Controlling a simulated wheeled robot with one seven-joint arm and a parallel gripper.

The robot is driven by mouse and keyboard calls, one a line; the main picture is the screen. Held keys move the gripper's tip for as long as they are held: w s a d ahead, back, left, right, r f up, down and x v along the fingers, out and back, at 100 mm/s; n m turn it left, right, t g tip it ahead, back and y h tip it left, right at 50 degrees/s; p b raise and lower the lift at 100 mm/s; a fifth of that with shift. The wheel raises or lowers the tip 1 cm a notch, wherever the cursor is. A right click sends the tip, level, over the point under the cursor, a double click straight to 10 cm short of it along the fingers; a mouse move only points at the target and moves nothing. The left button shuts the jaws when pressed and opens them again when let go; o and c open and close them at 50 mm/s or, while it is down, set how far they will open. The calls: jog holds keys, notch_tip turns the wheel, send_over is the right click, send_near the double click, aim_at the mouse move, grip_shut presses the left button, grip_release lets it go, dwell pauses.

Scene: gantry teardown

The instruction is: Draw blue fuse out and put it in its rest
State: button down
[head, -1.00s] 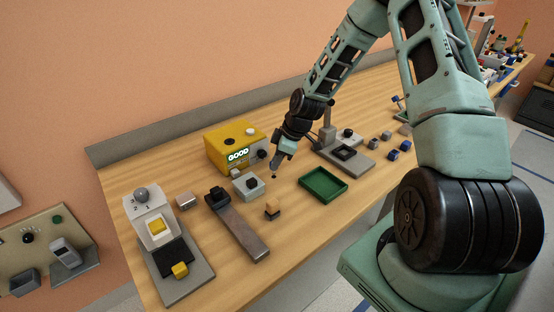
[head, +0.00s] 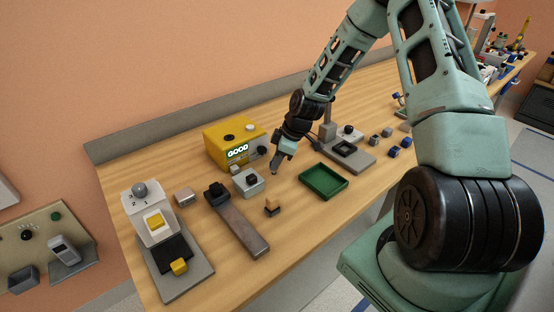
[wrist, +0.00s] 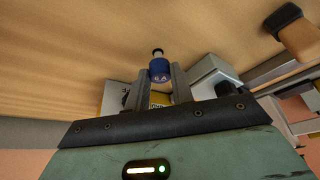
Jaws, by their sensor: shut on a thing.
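My gripper (wrist: 162,85) is shut on the blue fuse (wrist: 159,70), a short blue cylinder marked "6 A" with a dark and pale stub at its far end. In the head view, my gripper (head: 277,166) is in the air above the table, between the grey block with a black knob and the green tray. The fuse is too small to make out clearly in the head view. I cannot tell which fixture is its rest.
A yellow tester (head: 226,145) reading "GOOD" stands behind the grey block (head: 248,183). The green tray (head: 323,182) is right of my gripper. A tan-and-black block (head: 272,206) stands in front. Several small blue and grey blocks (head: 392,152) lie farther right.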

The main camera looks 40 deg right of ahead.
jog(key=shift+f+b, duration=0.75)
jog(key=shift+f, duration=0.2)
jog(key=c, duration=1.1)
grip_release()
jog(key=p+v, duration=0.1)
jog(key=v, duration=0.6)
jog(key=p+v, duration=0.1)
jog(key=v, duration=0.6)
jog(key=w+a+p+v, duration=0.1)
jog(key=p+v, duration=0.1)
jog(key=v, duration=0.5)
jog(key=shift+a+r, duration=0.1)
jog(key=shift+r, duration=0.35)
jog(key=shift+w, duration=0.1)
